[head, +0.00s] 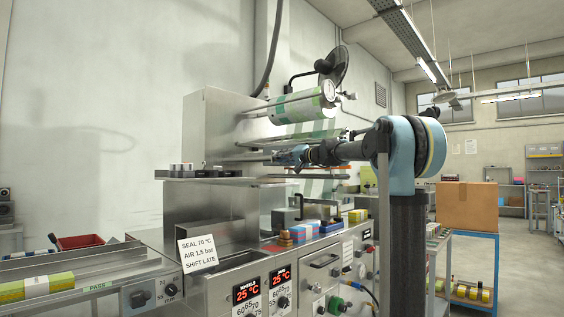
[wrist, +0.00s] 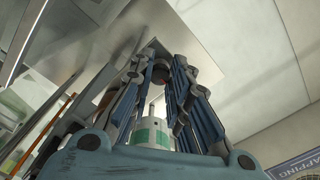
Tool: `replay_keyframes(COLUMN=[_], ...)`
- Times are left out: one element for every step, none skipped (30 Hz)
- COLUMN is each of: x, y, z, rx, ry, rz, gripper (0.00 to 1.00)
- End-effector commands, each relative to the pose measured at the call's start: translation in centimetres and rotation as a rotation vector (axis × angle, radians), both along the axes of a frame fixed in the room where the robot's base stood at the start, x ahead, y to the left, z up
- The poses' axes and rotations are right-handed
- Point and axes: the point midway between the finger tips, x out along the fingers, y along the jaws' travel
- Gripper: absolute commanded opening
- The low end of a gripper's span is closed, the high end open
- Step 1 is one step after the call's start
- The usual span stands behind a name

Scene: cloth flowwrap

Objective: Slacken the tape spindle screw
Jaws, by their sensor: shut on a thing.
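My gripper (head: 284,157) reaches in from the right at the steel wrapping machine (head: 225,125), below the film roll (head: 300,106). In the wrist view my gripper's fingers (wrist: 161,72) are closed on a small dark, brownish round part (wrist: 161,70) in front of a steel face. The part is too small and shaded to tell surely whether it is the tape spindle screw. The green and white roll (wrist: 152,133) shows between the fingers. In the head view the held part is hidden by the gripper.
An orange-edged bar (head: 318,177) runs just below my gripper. The control front (head: 262,290) has two displays reading 25 °C. A cardboard box (head: 467,206) on a blue cart stands at right.

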Motion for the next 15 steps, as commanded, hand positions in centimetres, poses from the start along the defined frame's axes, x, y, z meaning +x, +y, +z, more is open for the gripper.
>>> replay_keyframes(x=[0.0,0.0,0.02,0.02,0.02,0.02,0.03,0.03,0.03,0.04,0.04,0.04,0.04,0.04,0.04], y=[-0.09,-0.09,-0.09,-0.09,-0.09,-0.1,-0.1,-0.1,-0.1,-0.09,-0.1,-0.09,-0.09,-0.09,-0.09], z=[-0.29,-0.29,-0.29,-0.29,-0.29,-0.3,-0.29,-0.29,-0.29,-0.29,-0.3,-0.3,-0.3,-0.3,-0.3], rx=[-0.019,-0.028,-0.037,-0.045,-0.051,-0.058,-0.063,-0.068,-0.072,-0.074,-0.077,-0.08,-0.082,-0.082,-0.084], ry=[-0.018,-0.029,-0.042,-0.051,-0.059,-0.068,-0.075,-0.08,-0.086,-0.089,-0.092,-0.096,-0.099,-0.099,-0.101], rz=[-0.001,-0.001,-0.001,-0.001,-0.001,-0.001,-0.001,-0.001,-0.001,-0.001,-0.001,-0.001,-0.001,-0.001,-0.001], gripper=[0.0,0.0,0.0,0.0,0.0,0.0,0.0,0.0,0.0,0.0,0.0,0.0,0.0,0.0,0.0])
